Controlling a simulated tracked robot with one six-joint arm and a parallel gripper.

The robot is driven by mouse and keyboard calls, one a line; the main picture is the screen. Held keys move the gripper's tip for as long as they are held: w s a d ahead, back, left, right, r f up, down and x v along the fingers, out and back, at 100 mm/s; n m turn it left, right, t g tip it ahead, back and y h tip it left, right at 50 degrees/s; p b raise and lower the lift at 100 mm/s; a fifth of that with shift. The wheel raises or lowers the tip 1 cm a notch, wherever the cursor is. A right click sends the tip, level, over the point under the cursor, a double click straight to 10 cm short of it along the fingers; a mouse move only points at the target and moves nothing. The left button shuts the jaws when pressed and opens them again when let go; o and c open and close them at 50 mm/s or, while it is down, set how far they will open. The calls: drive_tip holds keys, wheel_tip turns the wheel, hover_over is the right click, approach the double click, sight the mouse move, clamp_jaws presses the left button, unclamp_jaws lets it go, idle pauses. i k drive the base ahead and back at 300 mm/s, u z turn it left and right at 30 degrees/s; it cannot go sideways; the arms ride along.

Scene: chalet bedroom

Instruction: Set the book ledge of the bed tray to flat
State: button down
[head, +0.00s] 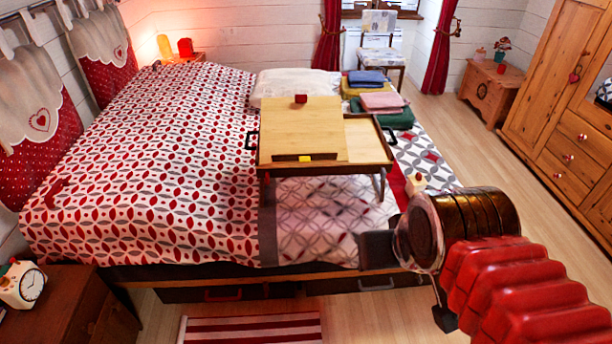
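The wooden bed tray (372,143) stands on its legs on the bed. Its light wood panel, which looks like the book ledge (300,125), covers the left part. The panel's far edge shows above the tray's far rim, so it looks tilted up at the back; the exact angle is unclear. A red knob (301,99) is at the panel's far edge. A dark strip with a yellow piece (304,158) runs along its near edge. My gripper (411,283) is at the lower right, in front of the tray and apart from it. Its dark fingers look spread and empty.
The patterned bed (150,150) fills the left and middle. Folded cloths (388,103) lie beyond the tray, near a white pillow (290,84). A wooden nightstand (75,300) with a clock (22,285) is at the lower left. Floor is free right of the bed, before the wardrobe (565,130).

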sight(304, 158)
drive_tip(key=k, duration=1)
drive_tip(key=u, duration=0.2)
drive_tip(key=i, duration=0.5)
drive_tip(key=u, duration=0.8)
drive_tip(key=i, duration=1.6)
